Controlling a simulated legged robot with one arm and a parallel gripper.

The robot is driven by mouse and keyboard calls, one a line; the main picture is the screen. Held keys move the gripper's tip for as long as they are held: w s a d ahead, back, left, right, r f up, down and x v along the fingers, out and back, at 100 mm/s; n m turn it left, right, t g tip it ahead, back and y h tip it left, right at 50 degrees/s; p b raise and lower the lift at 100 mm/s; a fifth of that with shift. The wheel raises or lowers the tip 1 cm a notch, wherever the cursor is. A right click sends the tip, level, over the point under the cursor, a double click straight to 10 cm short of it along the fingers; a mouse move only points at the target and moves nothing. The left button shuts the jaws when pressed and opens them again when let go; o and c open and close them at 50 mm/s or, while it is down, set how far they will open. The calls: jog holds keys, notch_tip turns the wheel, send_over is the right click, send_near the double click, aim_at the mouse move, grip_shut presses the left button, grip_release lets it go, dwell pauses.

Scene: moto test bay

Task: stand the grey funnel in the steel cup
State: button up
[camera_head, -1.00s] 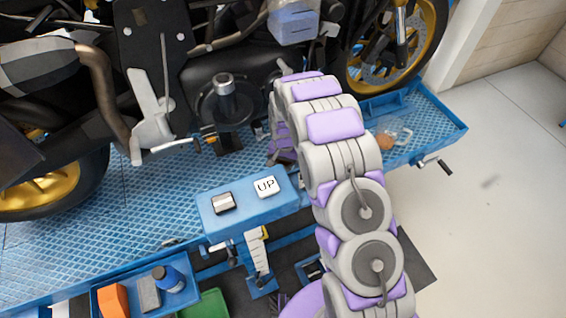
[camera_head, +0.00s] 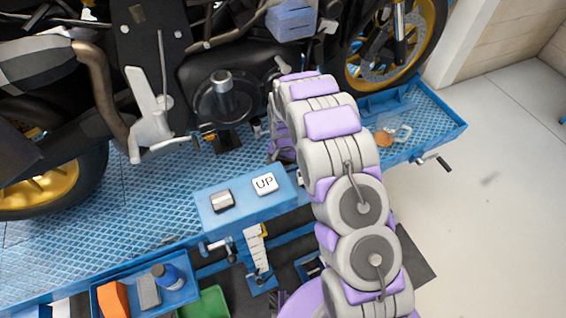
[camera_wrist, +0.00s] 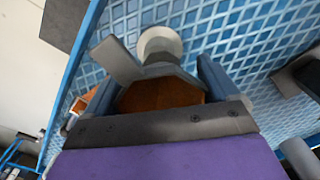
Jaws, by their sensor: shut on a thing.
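In the wrist view my gripper (camera_wrist: 162,90) is shut on a grey piece, which I take for the grey funnel (camera_wrist: 165,70). It has a grey rim with a flat tab sticking out to the upper left. A brown faceted surface shows just below the rim, between the fingers. A pale round thing (camera_wrist: 160,42) shows just beyond the rim, over the blue diamond-patterned platform. It may be the steel cup, but I cannot tell, nor whether it touches the funnel. In the head view my arm hides the gripper and the funnel.
A motorcycle stands on the blue lift platform (camera_head: 70,240). A clear jug (camera_head: 403,132) and an orange-brown thing (camera_head: 383,138) are at the platform's right. A control box (camera_head: 240,208) marked UP and a blue tray (camera_head: 185,295) are in front. The floor at right is clear.

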jog(key=shift+d+f, duration=0.15)
jog(key=shift+f, duration=0.7)
dwell(0.5)
jog(key=o, duration=0.8)
notch_tip(320, 180, up, 17)
jog(key=p, duration=0.2)
jog(key=s+d+r, duration=0.5)
jog(key=s+r, duration=0.2)
jog(key=r, duration=0.2)
jog(key=s+d+r+n, duration=0.1)
jog(key=s+d+r, duration=0.1)
jog(key=s, duration=0.9)
jog(key=s+d+r+n+g, duration=0.1)
jog(key=s+r, duration=0.3)
jog(key=s, duration=0.7)
jog(key=s+d+r+n, duration=0.1)
jog(key=s+d+r, duration=0.3)
jog(key=s, duration=0.8)
jog(key=shift+d+n+g, duration=0.1)
jog(key=shift+n+g, duration=0.2)
jog(key=shift+g, duration=0.1)
